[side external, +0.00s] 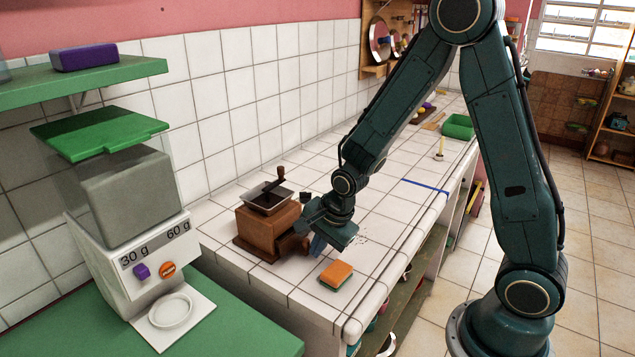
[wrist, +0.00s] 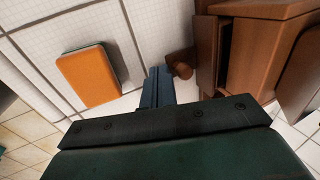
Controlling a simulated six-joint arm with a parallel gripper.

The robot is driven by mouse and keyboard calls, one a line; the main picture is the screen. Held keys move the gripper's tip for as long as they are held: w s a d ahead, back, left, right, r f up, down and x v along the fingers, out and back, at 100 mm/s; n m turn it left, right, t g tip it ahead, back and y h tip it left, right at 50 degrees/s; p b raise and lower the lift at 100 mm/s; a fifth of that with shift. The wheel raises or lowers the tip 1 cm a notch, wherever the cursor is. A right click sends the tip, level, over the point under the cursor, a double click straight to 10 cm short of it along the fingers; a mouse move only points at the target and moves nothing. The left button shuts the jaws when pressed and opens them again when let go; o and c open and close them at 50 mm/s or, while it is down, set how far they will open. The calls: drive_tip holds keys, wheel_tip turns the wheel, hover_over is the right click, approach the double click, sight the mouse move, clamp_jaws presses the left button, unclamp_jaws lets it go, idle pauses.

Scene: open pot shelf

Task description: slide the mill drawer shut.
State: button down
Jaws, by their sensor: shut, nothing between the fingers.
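The wooden coffee mill (side external: 262,232) stands on the white tiled counter, with a dark metal top and a crank. Its drawer (side external: 291,245) sticks out toward my gripper (side external: 318,245). In the wrist view the drawer front (wrist: 206,55) stands out from the mill body (wrist: 262,50), with a dark gap between them. The round wooden knob (wrist: 181,68) points left, away from the mill. My gripper's blue fingers (wrist: 157,88) are shut and empty, low over the counter beside the knob. I cannot tell whether they touch it.
An orange and green sponge (side external: 336,275) lies on the counter near the front edge, and left of my fingers in the wrist view. A white dispenser (side external: 135,240) stands on the green surface at left. A blue strip (side external: 426,186) lies farther back. Open tiles lie between.

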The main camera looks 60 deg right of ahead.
drive_tip(key=shift+w, duration=0.7)
drive_tip(key=shift+s, duration=0.3)
drive_tip(key=shift+s, duration=0.45)
drive_tip(key=shift+r, duration=2.55)
drive_tip(key=shift+r, duration=0.1)
